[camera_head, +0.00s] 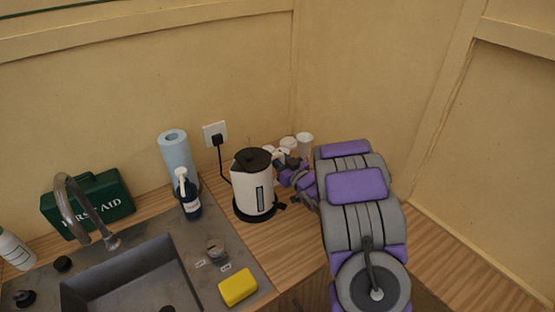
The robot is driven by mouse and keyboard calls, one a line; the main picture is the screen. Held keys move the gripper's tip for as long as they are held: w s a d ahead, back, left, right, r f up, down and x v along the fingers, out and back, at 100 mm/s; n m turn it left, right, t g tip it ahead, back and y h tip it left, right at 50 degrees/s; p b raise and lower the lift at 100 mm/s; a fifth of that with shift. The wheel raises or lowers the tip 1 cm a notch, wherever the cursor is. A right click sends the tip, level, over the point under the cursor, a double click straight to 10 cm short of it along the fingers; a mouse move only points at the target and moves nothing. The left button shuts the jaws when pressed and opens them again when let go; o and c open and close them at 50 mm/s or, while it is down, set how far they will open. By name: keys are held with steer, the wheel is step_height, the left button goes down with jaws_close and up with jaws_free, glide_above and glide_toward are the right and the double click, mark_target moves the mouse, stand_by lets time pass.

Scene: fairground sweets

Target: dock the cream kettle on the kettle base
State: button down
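The cream kettle (252,182) stands upright on the wooden counter, with a black lid and a dark level window on its side. A black disc, the kettle base (261,216), shows directly under it; I cannot tell whether the kettle is fully seated on it. My gripper (283,162) is at the kettle's right side, close to its upper part. The kettle's handle is hidden, and the fingers are too small and overlapped to tell whether they are open or shut on it.
A wall socket (215,134) with a black plug and cord is behind the kettle. White cups (304,143) are behind my gripper. A sink (130,278) and yellow sponge (238,287) are front left.

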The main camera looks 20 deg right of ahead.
steer(key=shift+d+f, duration=0.15)
steer(key=shift+f, duration=0.05)
steer(key=shift+a+f, duration=0.2)
steer(key=c, duration=1.2)
jaws_free()
steer(key=shift+s+d, duration=0.1)
steer(key=shift+s+d, duration=0.35)
steer(key=shift+s, duration=1.4)
steer(key=shift+s+d, duration=0.3)
steer(key=shift+s, duration=1.5)
steer(key=shift+s+d, duration=0.35)
steer(key=shift+s, duration=1.4)
